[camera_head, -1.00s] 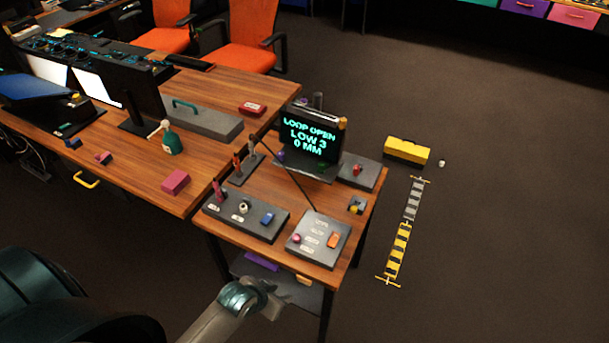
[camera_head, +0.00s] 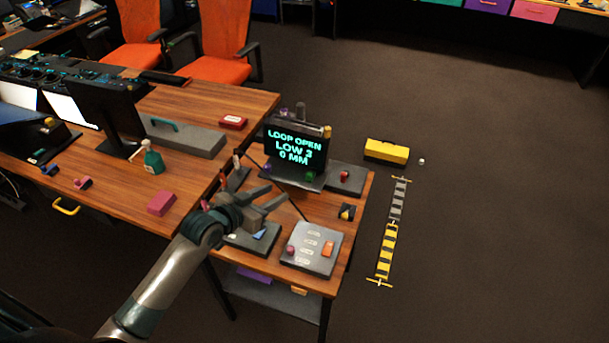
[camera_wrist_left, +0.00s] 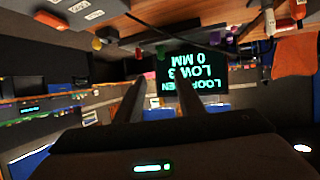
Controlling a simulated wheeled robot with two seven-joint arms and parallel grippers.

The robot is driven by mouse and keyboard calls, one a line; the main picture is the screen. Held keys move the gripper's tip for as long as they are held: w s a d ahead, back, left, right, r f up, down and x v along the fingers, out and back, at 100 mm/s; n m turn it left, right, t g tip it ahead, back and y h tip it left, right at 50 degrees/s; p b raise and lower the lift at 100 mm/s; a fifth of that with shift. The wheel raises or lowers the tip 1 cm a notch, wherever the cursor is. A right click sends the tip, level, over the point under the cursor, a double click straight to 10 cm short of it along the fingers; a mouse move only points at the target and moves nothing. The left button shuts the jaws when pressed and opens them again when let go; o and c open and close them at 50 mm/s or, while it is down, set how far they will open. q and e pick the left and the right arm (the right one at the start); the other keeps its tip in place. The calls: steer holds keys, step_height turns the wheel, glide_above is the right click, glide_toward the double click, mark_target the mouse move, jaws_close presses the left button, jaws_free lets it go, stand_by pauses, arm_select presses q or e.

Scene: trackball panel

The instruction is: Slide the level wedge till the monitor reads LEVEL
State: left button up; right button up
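The monitor (camera_head: 295,150) stands at the back of the small side table and reads LOOP OPEN, LOW 3, 0 MM. It also shows upside down in the left wrist view (camera_wrist_left: 205,72). A small dark block with a yellow part (camera_head: 347,212) sits near the table's right edge; I cannot tell surely whether it is the level wedge. My left gripper (camera_head: 278,194) is open and empty, in front of the monitor and over the dark control panel, partly hiding it. Its two fingers stand apart in the left wrist view (camera_wrist_left: 157,88). My right gripper is not in view.
A grey panel (camera_head: 297,262) with a pink ball and an orange control lies at the table's front right. A dark box with a red knob (camera_head: 347,180) is beside the monitor. A yellow toolbox (camera_head: 387,151) and a striped strip (camera_head: 387,250) lie on the otherwise open floor.

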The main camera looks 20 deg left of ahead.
arm_select(q)
steer(key=shift+w+a+r, duration=0.15)
steer(key=shift+a, duration=0.05)
steer(key=shift+d, duration=0.1)
steer(key=p, duration=0.3)
glide_toward(307, 174)
steer(key=x, duration=0.9)
steer(key=shift+c, duration=0.5)
jaws_close()
